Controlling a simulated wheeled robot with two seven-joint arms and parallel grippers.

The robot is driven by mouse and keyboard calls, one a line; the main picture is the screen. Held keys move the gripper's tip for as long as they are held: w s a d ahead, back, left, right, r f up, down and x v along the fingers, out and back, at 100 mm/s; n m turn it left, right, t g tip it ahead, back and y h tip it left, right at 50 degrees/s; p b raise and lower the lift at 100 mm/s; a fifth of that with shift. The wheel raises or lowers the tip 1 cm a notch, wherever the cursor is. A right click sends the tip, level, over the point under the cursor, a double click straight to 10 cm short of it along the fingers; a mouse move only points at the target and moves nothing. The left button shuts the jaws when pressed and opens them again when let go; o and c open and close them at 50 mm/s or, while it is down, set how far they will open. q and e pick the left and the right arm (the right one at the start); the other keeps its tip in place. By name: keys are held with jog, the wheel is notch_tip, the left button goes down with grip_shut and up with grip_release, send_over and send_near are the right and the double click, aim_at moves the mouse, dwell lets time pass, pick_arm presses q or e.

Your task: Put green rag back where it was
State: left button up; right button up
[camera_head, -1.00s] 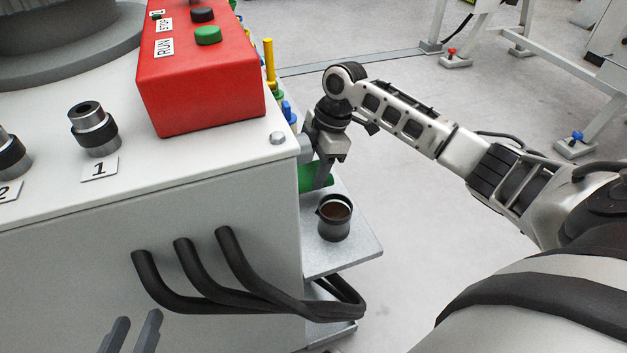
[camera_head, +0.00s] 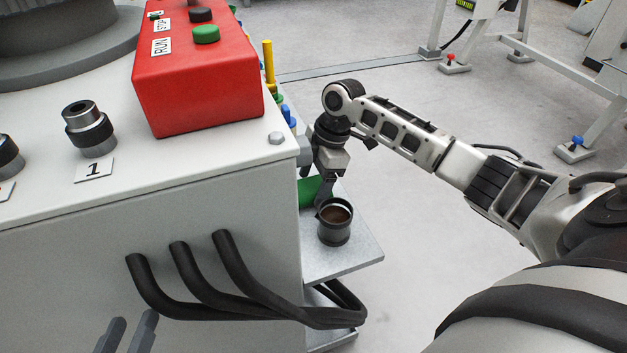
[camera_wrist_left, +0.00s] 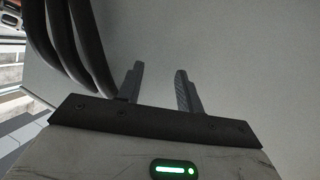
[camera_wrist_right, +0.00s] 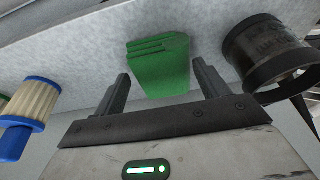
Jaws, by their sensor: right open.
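The green rag (camera_head: 311,192) is a folded block on the grey side shelf (camera_head: 345,255), beside the machine's wall. In the right wrist view the rag (camera_wrist_right: 160,66) lies ahead of and between my right fingers, with a gap on each side. My right gripper (camera_head: 323,192) points down at the rag, open, and partly hides it in the head view. My left gripper (camera_head: 130,335) is open and empty in front of the machine's grey side wall; its spread fingers also show in the left wrist view (camera_wrist_left: 157,90).
A dark cup with brown contents (camera_head: 335,222) stands on the shelf close to the right fingers. A blue-capped filter (camera_wrist_right: 32,105) is on the left in the right wrist view. Black hoses (camera_head: 215,275) run along the wall. A red RUN/STOP box (camera_head: 200,80) sits on top.

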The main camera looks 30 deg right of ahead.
aim_at(320, 182)
pick_arm(q)
jog(key=shift+s+a+r+y+p, duration=0.1)
jog(key=shift+a+y+p, duration=0.2)
jog(key=shift+p, duration=0.65)
pick_arm(e)
jog(key=v, duration=0.5)
jog(key=shift+r, duration=0.3)
pick_arm(q)
jog(key=shift+a+f+g+y+p, duration=0.2)
jog(key=shift+f+g+p, duration=0.25)
jog(key=shift+f, duration=0.15)
jog(key=shift+a+f+g+y+p, duration=0.2)
jog(key=shift+f+g+p, duration=0.2)
jog(key=shift+f, duration=0.2)
pick_arm(e)
jog(key=v, duration=0.6)
pick_arm(q)
jog(key=shift+d, duration=0.1)
pick_arm(e)
jog(key=shift+r, duration=0.1)
